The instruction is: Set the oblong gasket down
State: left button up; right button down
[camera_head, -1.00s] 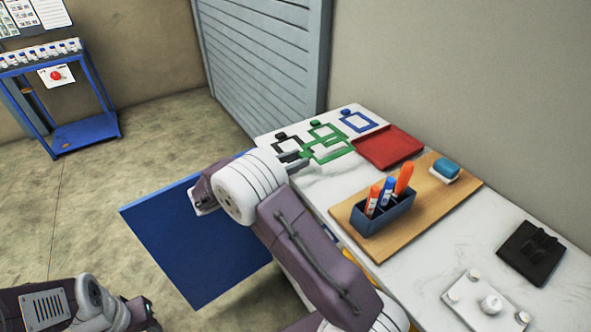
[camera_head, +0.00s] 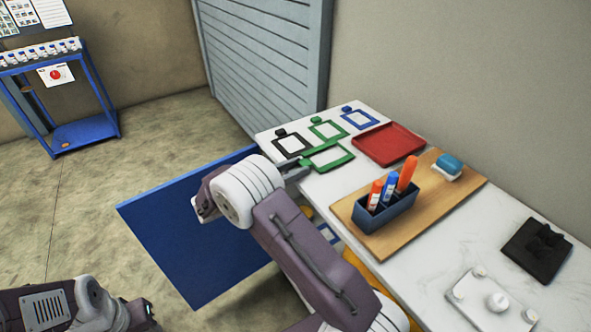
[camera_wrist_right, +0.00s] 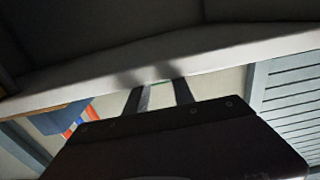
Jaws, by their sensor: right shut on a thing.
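The oblong gasket appears to be a green rectangular frame (camera_head: 328,158) with a small tab, at the left edge of the white table. My right gripper (camera_head: 300,172) is shut on its tab end. The frame looks level and close to the tabletop; I cannot tell whether it touches. In the right wrist view the fingers (camera_wrist_right: 161,94) point at the table edge, with only a green sliver between them. My left arm shows at the bottom left; its gripper (camera_head: 142,318) is partly cut off and its jaws are unclear.
Black (camera_head: 291,144), green (camera_head: 328,129) and blue (camera_head: 360,119) frames lie at the table's far end, by a red tray (camera_head: 388,144). A wooden board (camera_head: 424,206) carries a pen holder (camera_head: 386,212) and a blue-topped block (camera_head: 449,166).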

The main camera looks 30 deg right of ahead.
jog(key=c, duration=1.2)
grip_release()
jog(key=shift+f, duration=0.3)
jog(key=shift+c, duration=0.2)
jog(key=shift+o, duration=0.9)
jog(key=shift+f, duration=0.1)
